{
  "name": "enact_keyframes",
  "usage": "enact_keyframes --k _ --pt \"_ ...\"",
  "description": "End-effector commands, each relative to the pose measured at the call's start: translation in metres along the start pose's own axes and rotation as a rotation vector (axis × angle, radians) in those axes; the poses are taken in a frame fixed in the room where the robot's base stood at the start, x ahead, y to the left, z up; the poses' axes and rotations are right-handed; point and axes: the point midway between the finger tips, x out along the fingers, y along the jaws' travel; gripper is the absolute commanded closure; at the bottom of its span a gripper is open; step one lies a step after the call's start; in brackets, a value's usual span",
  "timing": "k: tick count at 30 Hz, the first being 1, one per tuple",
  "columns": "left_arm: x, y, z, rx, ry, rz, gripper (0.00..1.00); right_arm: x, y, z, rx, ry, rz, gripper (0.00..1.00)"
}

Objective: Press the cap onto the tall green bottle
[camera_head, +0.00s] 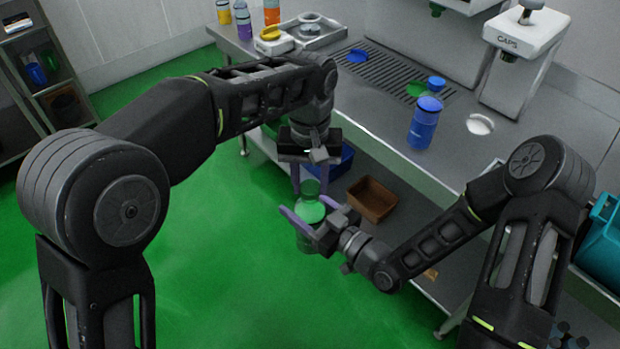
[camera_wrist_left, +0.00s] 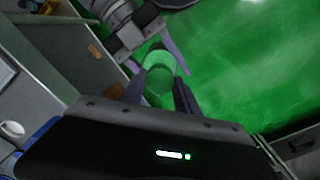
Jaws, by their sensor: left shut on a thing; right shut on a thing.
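The tall green bottle (camera_head: 308,242) is upright in the air in front of the counter. My right gripper (camera_head: 311,222) comes from the right and is shut around it, hiding part of its body. My left gripper (camera_head: 310,184) points down from above, shut on the pale green cap (camera_head: 311,188) at the top of the bottle. In the left wrist view, the green bottle (camera_wrist_left: 160,82) shows between the left fingers, with the right gripper just beyond. The cap and bottle are in line. I cannot tell whether the cap is fully seated.
A blue bottle (camera_head: 424,125) stands on the counter, near a drain grate (camera_head: 385,72) with loose blue and green caps. The caps dispenser (camera_head: 520,60) stands behind. A brown bin (camera_head: 371,199) sits on the lower shelf. Green floor (camera_head: 200,260) lies open at left.

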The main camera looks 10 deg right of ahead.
Motion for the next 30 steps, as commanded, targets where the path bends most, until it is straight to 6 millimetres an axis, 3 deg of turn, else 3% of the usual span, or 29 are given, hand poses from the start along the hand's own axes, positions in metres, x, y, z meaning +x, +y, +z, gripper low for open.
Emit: enact_keyframes --k 30 --pt "0.0069 0.0002 -0.0002 0.0 0.001 0.0 1.0 0.0004 -0.0001 -0.0013 -0.001 0.003 -0.001 1.0"
